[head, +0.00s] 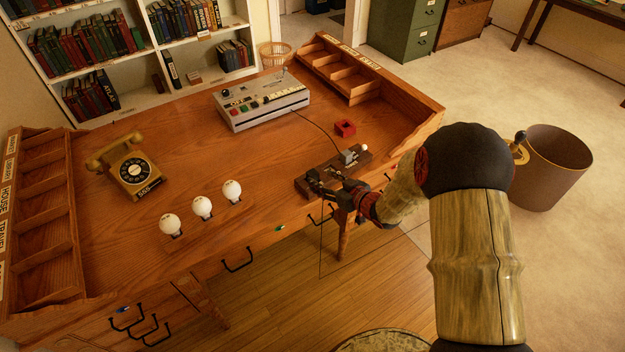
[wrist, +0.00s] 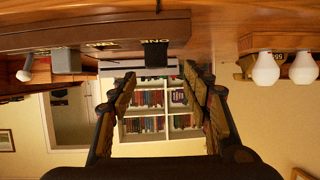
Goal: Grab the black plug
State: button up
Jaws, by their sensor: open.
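The black plug (wrist: 155,53) shows in the wrist view as a small dark block on a dark wooden base marked "ONE". That base (head: 361,158) also shows in the head view, lying near the desk's front edge. My gripper (wrist: 160,76) is open, its two fingers spread left and right of the plug's line with nothing visible between them. The plug appears just beyond the fingertips, apart from them. In the head view my gripper (head: 322,183) is at the near left end of the base, and dark parts there make the plug hard to pick out.
On the wooden desk (head: 120,220), a red block (head: 345,128) and a grey console (head: 262,102) with a cable lie behind the base. Several white bulbs (head: 202,207) and a yellow telephone (head: 131,170) stand to the left. The desktop between them is clear.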

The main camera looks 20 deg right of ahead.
aim_at(314, 173)
jog(key=b+x, duration=0.1)
jog(key=x, duration=0.2)
jog(key=b+x, duration=0.1)
jog(key=x, duration=0.2)
jog(key=shift+w+d+f+b, duration=0.15)
jog(key=shift+w+f+b, duration=0.05)
jog(key=shift+b, duration=0.2)
jog(key=shift+w+f, duration=0.1)
jog(key=shift+w, duration=0.4)
jog(key=c, duration=1.2)
grip_shut()
